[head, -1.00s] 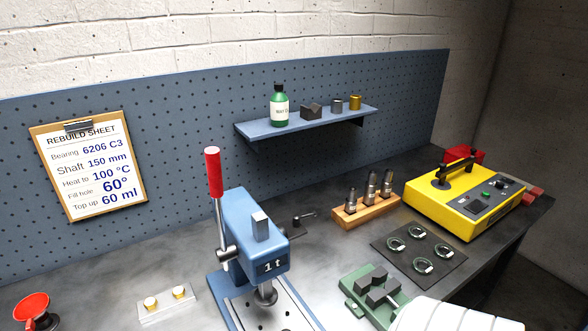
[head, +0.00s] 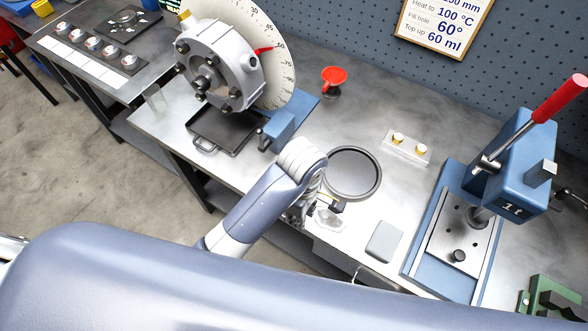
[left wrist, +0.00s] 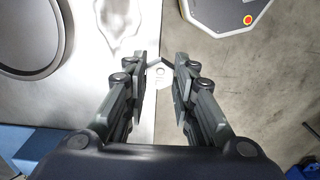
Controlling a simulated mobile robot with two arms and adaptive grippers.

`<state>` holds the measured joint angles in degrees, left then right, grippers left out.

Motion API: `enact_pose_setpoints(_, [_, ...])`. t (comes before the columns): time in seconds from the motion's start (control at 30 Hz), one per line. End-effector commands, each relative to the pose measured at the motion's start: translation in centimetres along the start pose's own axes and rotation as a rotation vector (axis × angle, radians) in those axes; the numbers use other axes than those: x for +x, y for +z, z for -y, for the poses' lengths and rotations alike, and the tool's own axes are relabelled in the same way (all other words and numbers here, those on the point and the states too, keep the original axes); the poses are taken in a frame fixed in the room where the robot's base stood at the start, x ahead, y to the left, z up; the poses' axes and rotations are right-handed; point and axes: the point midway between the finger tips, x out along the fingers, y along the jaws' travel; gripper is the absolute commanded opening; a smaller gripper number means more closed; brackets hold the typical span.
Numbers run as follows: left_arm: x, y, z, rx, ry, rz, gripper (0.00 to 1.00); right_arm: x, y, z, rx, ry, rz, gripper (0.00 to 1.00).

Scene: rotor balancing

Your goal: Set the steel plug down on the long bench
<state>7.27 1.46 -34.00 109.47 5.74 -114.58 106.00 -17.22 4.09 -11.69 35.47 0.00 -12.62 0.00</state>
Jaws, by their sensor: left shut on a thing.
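The long bench (head: 300,150) is a grey metal top running along the blue pegboard. My left gripper (head: 312,212) is at its front edge, just in front of a round dark pan. In the left wrist view the gripper (left wrist: 160,85) points down, with its two dark fingers a short way apart. A small pale, angular metal piece, seemingly the steel plug (left wrist: 160,74), is between the fingertips, over the line of the bench edge. Its height above the bench is hard to tell. In the head view the plug is hidden by the hand. My right gripper is out of view.
Close around the gripper are the round pan (head: 352,172), a shiny crumpled patch (head: 329,221) and a grey pad (head: 384,241). The blue press (head: 520,165) stands right; the rotor housing (head: 222,68) and a black tray (head: 226,130) are left. Bare bench lies behind the pan.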

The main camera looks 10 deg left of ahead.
Motion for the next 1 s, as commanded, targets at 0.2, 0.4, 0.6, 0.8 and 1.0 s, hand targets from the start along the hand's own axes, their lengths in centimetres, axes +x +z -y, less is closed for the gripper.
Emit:
enact_pose_setpoints(0.2, [0.0, -5.5, -3.1, -0.004, -0.003, -0.006, 0.0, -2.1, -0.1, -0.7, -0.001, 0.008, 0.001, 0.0])
enact_pose_setpoints(0.4, [0.6, -9.3, -5.5, -0.002, -0.002, -0.004, 0.0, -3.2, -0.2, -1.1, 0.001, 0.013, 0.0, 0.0])
enact_pose_setpoints(0.6, [1.0, -10.7, -6.4, -0.001, 0.0, -0.001, 0.0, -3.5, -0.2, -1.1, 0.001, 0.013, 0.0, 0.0])
enact_pose_setpoints(0.8, [3.2, -10.8, -6.3, -0.001, -0.004, -0.001, 0.0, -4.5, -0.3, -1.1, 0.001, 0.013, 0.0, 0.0])
enact_pose_setpoints(1.0, [4.6, -10.7, -6.4, 0.0, -0.001, -0.001, 0.0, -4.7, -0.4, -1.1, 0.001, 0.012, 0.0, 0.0])
